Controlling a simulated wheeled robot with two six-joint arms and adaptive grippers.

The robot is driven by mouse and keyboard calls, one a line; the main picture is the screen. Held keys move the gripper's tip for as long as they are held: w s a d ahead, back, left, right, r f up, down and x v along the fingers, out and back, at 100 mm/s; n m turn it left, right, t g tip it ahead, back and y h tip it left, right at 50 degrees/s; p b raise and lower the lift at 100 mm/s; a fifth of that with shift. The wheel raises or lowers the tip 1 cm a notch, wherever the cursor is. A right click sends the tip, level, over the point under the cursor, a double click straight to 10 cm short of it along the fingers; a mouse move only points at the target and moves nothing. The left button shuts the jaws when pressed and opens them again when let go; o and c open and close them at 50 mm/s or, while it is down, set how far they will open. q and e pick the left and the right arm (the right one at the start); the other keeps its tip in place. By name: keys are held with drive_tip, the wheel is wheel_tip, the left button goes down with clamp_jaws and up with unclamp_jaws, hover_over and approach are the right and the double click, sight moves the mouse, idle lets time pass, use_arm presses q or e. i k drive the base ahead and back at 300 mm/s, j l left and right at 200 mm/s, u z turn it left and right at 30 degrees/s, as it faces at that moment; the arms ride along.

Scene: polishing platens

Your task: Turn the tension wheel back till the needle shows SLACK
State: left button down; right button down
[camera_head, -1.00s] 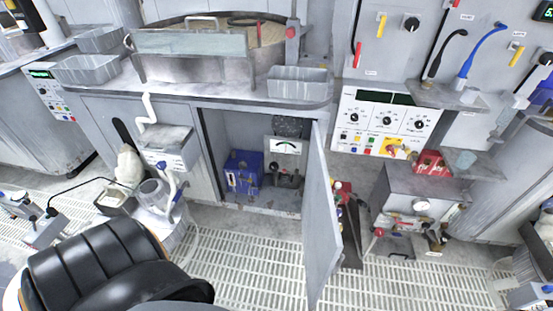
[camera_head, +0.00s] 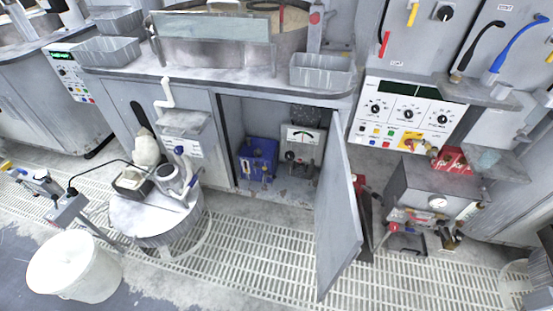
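A gauge with a white dial face (camera_head: 302,137) stands inside the open cabinet under the bench. Its needle shows, but the dial's wording is too small to read. A dark round shape (camera_head: 305,115), possibly the tension wheel, sits just above the gauge, partly in shadow under the cabinet top. Small dark fittings (camera_head: 291,156) show below the dial. Neither of my grippers is in view.
The cabinet door (camera_head: 340,210) stands swung open toward me, right of the opening. A blue box (camera_head: 258,158) sits left of the gauge. A drum (camera_head: 155,218) and a white bucket (camera_head: 74,266) stand left. The grating (camera_head: 250,250) before the cabinet is clear.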

sight(289, 156)
drive_tip(key=u, duration=0.45)
drive_tip(key=i+j+u, duration=0.1)
drive_tip(key=u, duration=0.8)
drive_tip(key=i+u, duration=0.1)
drive_tip(key=u, duration=0.8)
drive_tip(key=i+l+u, duration=0.1)
drive_tip(key=u, duration=0.25)
drive_tip(key=i+l+u, duration=0.1)
drive_tip(key=u, duration=0.2)
drive_tip(key=l+z, duration=0.15)
drive_tip(key=z, duration=0.25)
drive_tip(key=i+l+z, duration=0.1)
drive_tip(key=z, duration=0.25)
drive_tip(key=l+z, duration=0.1)
drive_tip(key=z, duration=0.3)
drive_tip(key=i+j, duration=0.05)
